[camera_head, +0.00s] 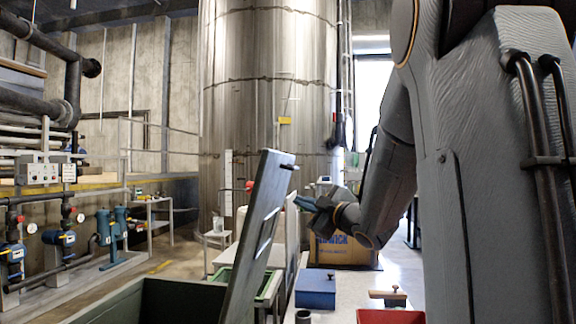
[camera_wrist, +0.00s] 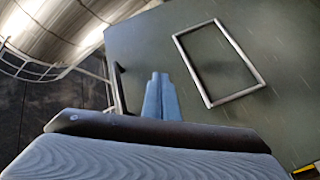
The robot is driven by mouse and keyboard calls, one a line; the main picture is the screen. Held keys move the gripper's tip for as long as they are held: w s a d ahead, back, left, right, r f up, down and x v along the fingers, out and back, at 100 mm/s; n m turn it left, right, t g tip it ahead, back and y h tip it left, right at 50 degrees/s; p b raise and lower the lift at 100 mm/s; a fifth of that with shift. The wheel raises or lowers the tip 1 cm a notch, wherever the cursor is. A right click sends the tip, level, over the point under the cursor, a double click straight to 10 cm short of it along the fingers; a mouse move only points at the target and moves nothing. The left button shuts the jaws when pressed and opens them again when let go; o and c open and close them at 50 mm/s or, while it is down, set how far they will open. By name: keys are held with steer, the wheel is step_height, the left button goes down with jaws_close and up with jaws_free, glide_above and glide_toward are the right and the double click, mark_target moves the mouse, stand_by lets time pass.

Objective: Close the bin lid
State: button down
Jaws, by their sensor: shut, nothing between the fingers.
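The bin lid (camera_head: 250,250) is a dark panel standing raised and tilted at the right side of the dark green bin (camera_head: 165,302). In the wrist view the lid (camera_wrist: 285,45) fills much of the picture, with a rectangular metal frame on its face and a dark bar at its left edge. My gripper (camera_head: 299,203) is to the right of the lid's upper part in the head view. Its blue fingers (camera_wrist: 161,76) are shut and empty, pointing towards the lid's face. I cannot tell whether the fingertips touch the lid.
A bench with a blue box (camera_head: 316,290) and a red tray (camera_head: 390,316) stands right of the lid. A cardboard box (camera_head: 343,252) is behind my gripper. A large metal tank (camera_head: 268,90) stands at the back.

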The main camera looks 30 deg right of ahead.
steer(key=s+d+r+n+g+y+b, duration=0.1)
steer(key=s+r+n+g+y, duration=0.2)
steer(key=s+r+n+y, duration=0.35)
steer(key=s+r+n+g+y+b, duration=0.2)
steer(key=s+r+n+g+y, duration=0.15)
steer(key=s+n+y, duration=0.65)
steer(key=w+a+r+h+p, duration=0.1)
steer(key=w+a+p, duration=0.1)
steer(key=a, duration=0.3)
steer(key=w+a+r+n+p, duration=0.1)
steer(key=w+a+r+p, duration=0.1)
steer(key=a, duration=0.3)
steer(key=shift+w+a+h, duration=0.35)
steer(key=shift+w+a, duration=0.05)
steer(key=shift+w, duration=0.45)
